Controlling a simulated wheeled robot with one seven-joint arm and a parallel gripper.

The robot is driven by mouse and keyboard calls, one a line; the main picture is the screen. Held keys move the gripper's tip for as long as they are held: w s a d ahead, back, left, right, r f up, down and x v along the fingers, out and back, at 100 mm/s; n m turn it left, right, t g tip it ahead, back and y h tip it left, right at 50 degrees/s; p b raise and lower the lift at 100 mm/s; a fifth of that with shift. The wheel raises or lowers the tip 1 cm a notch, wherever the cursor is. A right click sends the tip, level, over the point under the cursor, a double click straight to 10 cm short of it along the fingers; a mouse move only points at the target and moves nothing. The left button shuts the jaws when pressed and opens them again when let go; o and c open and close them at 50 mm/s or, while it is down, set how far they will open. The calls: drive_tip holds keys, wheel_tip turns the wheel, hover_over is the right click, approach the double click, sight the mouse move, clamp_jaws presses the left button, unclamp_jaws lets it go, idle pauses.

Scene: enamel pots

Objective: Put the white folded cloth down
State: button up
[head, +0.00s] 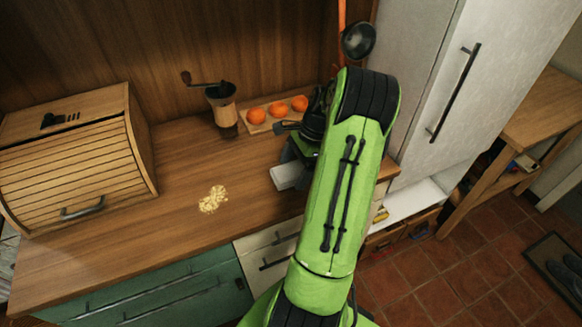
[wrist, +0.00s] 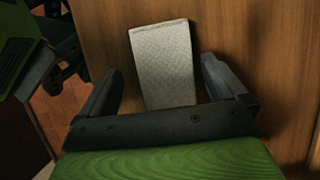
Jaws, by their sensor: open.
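The white folded cloth (wrist: 164,62) lies flat on the wooden counter in the wrist view, reaching in between my gripper's two fingers. It also shows in the head view (head: 288,176), just left of my green arm and partly hidden by it. My gripper (wrist: 160,85) is open, with a finger on each side of the cloth and a gap on both sides. In the head view my gripper is mostly hidden behind my arm.
On the counter (head: 150,235) are a roll-top bread box (head: 75,160), a coffee grinder (head: 222,103), a board with oranges (head: 277,112) and a pale crumbly patch (head: 213,199). A ladle (head: 358,41) hangs behind my arm. A tall white cabinet (head: 450,75) stands at right. The front middle counter is clear.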

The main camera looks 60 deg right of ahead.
drive_tip(key=p+v, duration=0.4)
drive_tip(key=v, duration=0.7)
drive_tip(key=w+a+r+n+g+h, duration=0.1)
drive_tip(key=w+a+r+n, duration=0.2)
drive_tip(key=a, duration=0.2)
drive_tip(key=w+a+r+n+h, duration=0.1)
drive_tip(key=w+a+r+n, duration=0.2)
drive_tip(key=a, duration=0.2)
drive_tip(key=a+r+n+h, duration=0.1)
drive_tip(key=a+r+n, duration=0.2)
drive_tip(key=a, duration=0.3)
drive_tip(key=a+r+n+h, duration=0.1)
drive_tip(key=a+r+n, duration=0.15)
drive_tip(key=a, duration=0.45)
drive_tip(key=s+a+n+t, duration=0.4)
drive_tip(key=s+a+n, duration=0.7)
drive_tip(key=a+n, duration=0.1)
drive_tip(key=shift+s+a+r+n, duration=0.15)
drive_tip(key=shift+s+r+n, duration=0.2)
